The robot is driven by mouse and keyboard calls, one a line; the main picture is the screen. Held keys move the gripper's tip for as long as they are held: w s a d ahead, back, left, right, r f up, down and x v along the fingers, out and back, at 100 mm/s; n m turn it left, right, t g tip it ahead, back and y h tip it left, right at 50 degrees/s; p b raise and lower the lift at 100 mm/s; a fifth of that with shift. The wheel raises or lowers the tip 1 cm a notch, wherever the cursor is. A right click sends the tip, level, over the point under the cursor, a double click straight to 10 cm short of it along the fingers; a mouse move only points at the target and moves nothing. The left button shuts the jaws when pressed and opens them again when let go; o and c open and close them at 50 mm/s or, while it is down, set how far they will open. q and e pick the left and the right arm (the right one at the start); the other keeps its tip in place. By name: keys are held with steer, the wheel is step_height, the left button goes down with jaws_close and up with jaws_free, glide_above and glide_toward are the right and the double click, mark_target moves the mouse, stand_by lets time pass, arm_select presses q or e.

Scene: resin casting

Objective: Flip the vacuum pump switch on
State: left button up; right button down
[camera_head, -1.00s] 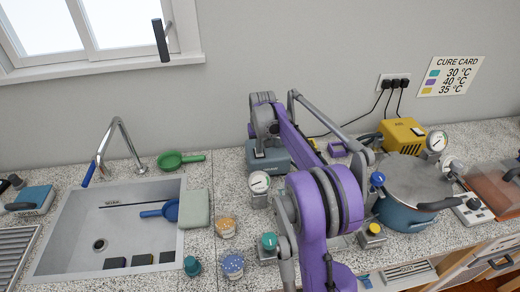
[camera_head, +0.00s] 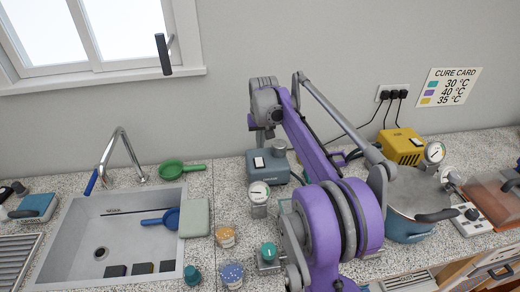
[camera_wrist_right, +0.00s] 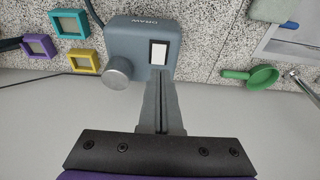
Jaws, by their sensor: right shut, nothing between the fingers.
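The grey-blue pump box (camera_head: 268,170) stands on the counter behind the round gauge, with a white rocker switch (camera_head: 259,162) on it. In the right wrist view the box (camera_wrist_right: 128,40) carries the word DRAW, a round grey knob and the white switch (camera_wrist_right: 158,52) in a dark frame. My right gripper (camera_head: 267,136) is above the box in the head view. In the wrist view its closed, empty fingers (camera_wrist_right: 161,76) point at the switch's lower edge; I cannot tell whether they touch. The switch's on or off position is unclear. My left gripper is out of view.
A yellow box (camera_head: 402,147) and a blue pot (camera_head: 408,225) stand right, partly behind my arm. A gauge jar (camera_head: 259,197) stands in front of the pump. Teal (camera_wrist_right: 69,24), purple and yellow frames lie beside it. The sink (camera_head: 70,245) is left.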

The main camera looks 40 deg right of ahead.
steer(key=r, duration=0.1)
steer(key=s+r, duration=0.1)
steer(key=r, duration=0.1)
steer(key=shift+s+a+r, duration=0.25)
steer(key=shift+s+a, duration=0.1)
steer(key=shift+a, duration=0.05)
steer(key=shift+s, duration=0.1)
steer(key=s+a+f+n+t, duration=0.1)
steer(key=s+a+f+n, duration=0.15)
steer(key=s+a, duration=0.65)
steer(key=s+a+f+n+t, duration=0.2)
steer(key=s+a+f, duration=0.3)
steer(key=a, duration=0.7)
steer(key=shift+n+t+y, duration=0.3)
steer(key=shift+n+y, duration=0.35)
steer(key=shift+y, duration=0.05)
steer(key=s+a+f, duration=0.1)
steer(key=s+f, duration=0.1)
steer(key=s, duration=0.1)
steer(key=s+a+f, duration=0.2)
steer(key=s, duration=0.1)
steer(key=s+a+f, duration=0.1)
steer(key=s+f, duration=0.1)
steer(key=s, duration=0.1)
steer(key=shift+s+a+f, duration=0.15)
steer(key=shift+s+a, duration=0.1)
